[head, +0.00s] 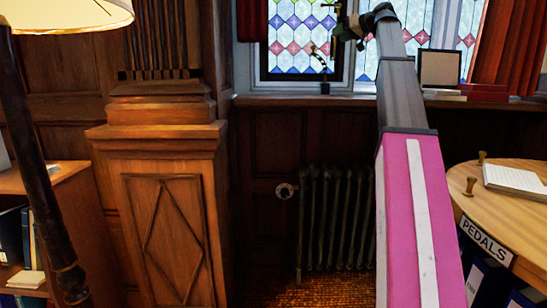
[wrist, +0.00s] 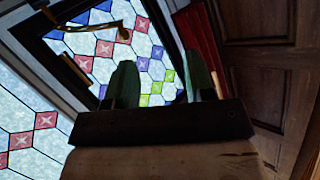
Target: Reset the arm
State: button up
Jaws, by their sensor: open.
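My arm reaches up in the head view, from its pink and white lower part to its grey upper part. Its end bends left in front of the stained-glass window, where my gripper (head: 346,27) shows small and partly dark. In the wrist view my gripper (wrist: 163,80) has two greenish fingers standing apart. Only window glass and frame show between them, so it is open and empty.
The leaded window (head: 300,40) is behind my gripper, with a sill (head: 270,101) and dark radiator (head: 337,218) below. A wooden pillar (head: 165,200) and lamp (head: 65,15) stand left. A round-edged table (head: 500,215) with an open book (head: 517,178) stands right.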

jog(key=s+a+f+m+g+h, duration=0.1)
jog(key=a+f+m+h, duration=0.1)
jog(key=f, duration=1.6)
jog(key=s+a+f+m+g+h, duration=0.1)
jog(key=f+g+h, duration=0.1)
jog(key=f, duration=1.5)
jog(key=s+a+f+m+g+h, duration=0.1)
jog(key=s+a+f+m, duration=0.1)
jog(key=f, duration=1.6)
jog(key=s+a+f+g+h, duration=0.1)
jog(key=s+f+g+h, duration=0.2)
jog(key=s+f, duration=1.1)
jog(key=s+a+f+m+g+h, duration=0.1)
jog(key=s+f+g+h, duration=0.1)
jog(key=s+f, duration=1.3)
notch_tip(320, 180, down, 5)
jog(key=shift+a+f+g+h, duration=0.15)
jog(key=shift+a+g+h, duration=0.1)
jog(key=shift+g+h, duration=0.15)
